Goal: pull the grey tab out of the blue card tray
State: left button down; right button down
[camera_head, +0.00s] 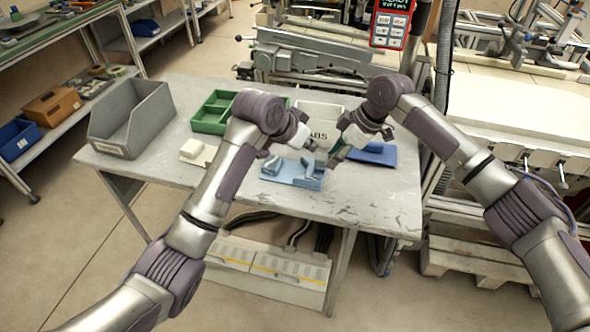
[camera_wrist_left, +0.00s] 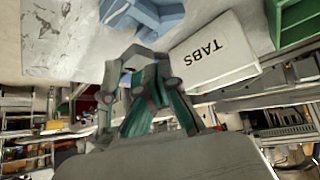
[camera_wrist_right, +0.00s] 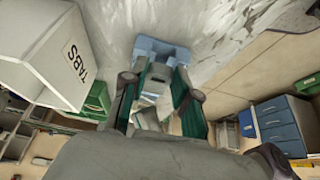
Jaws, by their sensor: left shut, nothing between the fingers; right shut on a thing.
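The light blue card tray (camera_head: 284,176) lies on the table's front middle. It also shows at the top of the left wrist view (camera_wrist_left: 158,14) and beyond the fingertips in the right wrist view (camera_wrist_right: 148,45). My right gripper (camera_head: 331,162) is at the tray's right end. My left gripper (camera_head: 318,150) is shut and empty, above and behind the tray, close to the right gripper.
A white box marked TABS (camera_wrist_left: 215,55) stands behind the grippers. A dark blue piece (camera_head: 377,154) lies to the right. A white block (camera_head: 195,150), a green tray (camera_head: 208,124) and a grey bin (camera_head: 125,125) are to the left. The front right of the table is clear.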

pick_arm(q)
jog(key=shift+r, duration=0.3)
jog(key=v, duration=1.2)
